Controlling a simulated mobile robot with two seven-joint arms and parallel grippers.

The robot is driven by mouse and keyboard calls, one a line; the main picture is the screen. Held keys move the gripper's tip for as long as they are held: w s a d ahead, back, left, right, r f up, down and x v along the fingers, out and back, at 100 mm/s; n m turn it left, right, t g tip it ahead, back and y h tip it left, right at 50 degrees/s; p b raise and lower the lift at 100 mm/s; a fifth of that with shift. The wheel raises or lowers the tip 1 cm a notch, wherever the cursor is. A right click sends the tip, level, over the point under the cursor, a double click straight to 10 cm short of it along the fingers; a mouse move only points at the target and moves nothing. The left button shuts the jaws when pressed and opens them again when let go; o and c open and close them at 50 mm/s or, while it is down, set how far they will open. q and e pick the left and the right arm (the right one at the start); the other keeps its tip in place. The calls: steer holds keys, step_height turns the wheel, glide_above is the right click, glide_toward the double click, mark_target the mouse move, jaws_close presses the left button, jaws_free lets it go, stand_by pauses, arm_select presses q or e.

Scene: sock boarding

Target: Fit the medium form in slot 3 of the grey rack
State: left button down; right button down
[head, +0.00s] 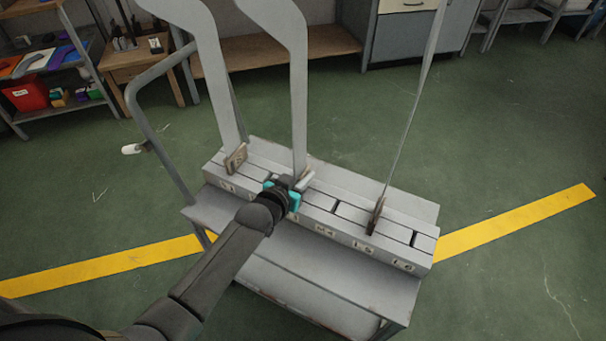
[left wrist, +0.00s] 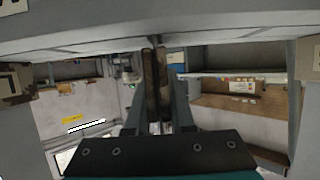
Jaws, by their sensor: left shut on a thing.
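The grey rack (head: 330,285) stands in the middle of the head view, with a row of numbered slots along its top. The medium form (head: 299,100), a tall flat grey leg shape, stands upright over the rack's middle slots, left of the slot marked 4. My left gripper (head: 290,187) is shut on its lower end, close to the rack top. In the left wrist view, the fingers (left wrist: 158,95) close on a worn brown edge piece just below the rack's slotted face (left wrist: 225,25). The gripper hides the slot there, so I cannot tell how deep the form sits. My right gripper is not in view.
Another grey form (head: 213,80) with a brown foot stands in a left slot. A third form (head: 410,110), seen almost edge-on, stands in a right slot. A curved rail (head: 150,110) rises at the rack's left end. Open green floor surrounds the rack.

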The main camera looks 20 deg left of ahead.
arm_select(q)
steer(key=shift+f+b, duration=0.35)
steer(key=shift+f, duration=0.15)
steer(key=c, duration=0.7)
jaws_free()
steer(key=shift+s+a+r+p, duration=0.15)
steer(key=shift+s+r+p, duration=0.1)
steer(key=shift+s+p, duration=0.25)
steer(key=p+v, duration=0.6)
steer(key=v, duration=0.8)
steer(key=shift+r, duration=0.1)
